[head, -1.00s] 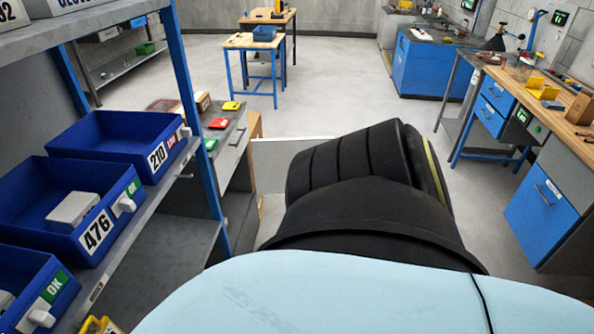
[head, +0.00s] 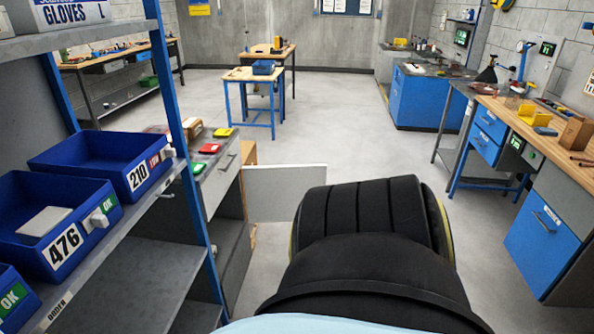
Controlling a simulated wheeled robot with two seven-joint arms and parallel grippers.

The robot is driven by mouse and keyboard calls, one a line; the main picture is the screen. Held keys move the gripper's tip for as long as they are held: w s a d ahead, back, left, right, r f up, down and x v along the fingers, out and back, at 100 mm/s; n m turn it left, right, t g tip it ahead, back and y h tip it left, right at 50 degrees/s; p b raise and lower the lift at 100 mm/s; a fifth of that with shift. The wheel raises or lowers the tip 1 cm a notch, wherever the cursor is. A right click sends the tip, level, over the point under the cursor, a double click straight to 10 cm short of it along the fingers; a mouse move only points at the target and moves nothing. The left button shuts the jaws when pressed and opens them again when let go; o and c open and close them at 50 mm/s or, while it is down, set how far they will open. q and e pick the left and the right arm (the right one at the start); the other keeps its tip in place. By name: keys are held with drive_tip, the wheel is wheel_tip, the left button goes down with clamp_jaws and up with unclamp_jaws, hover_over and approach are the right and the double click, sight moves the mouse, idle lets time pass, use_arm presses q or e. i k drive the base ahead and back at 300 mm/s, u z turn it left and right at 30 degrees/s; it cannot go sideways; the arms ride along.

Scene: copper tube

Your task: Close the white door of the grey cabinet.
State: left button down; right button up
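The white door (head: 285,193) stands open. It is a flat upright panel sticking out to the right from the far end of the grey cabinet (head: 222,180). Its right lower part is partly hidden behind a large black part of my own body in the middle of the view. The cabinet's open side shows a dark inside below a drawer with a handle. Neither of my grippers is in view, so I cannot see where they are relative to the door.
A shelf rack with blue bins (head: 105,160) stands close on the left, its blue post beside the cabinet. A workbench with a blue cabinet (head: 541,225) is on the right. A small blue-legged table (head: 252,75) stands farther back. The floor between is clear.

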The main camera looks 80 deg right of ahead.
sight(273, 194)
drive_tip(key=k, duration=0.8)
drive_tip(key=z, duration=2.9)
drive_tip(key=i, duration=5.6)
drive_tip(key=u, duration=4.05)
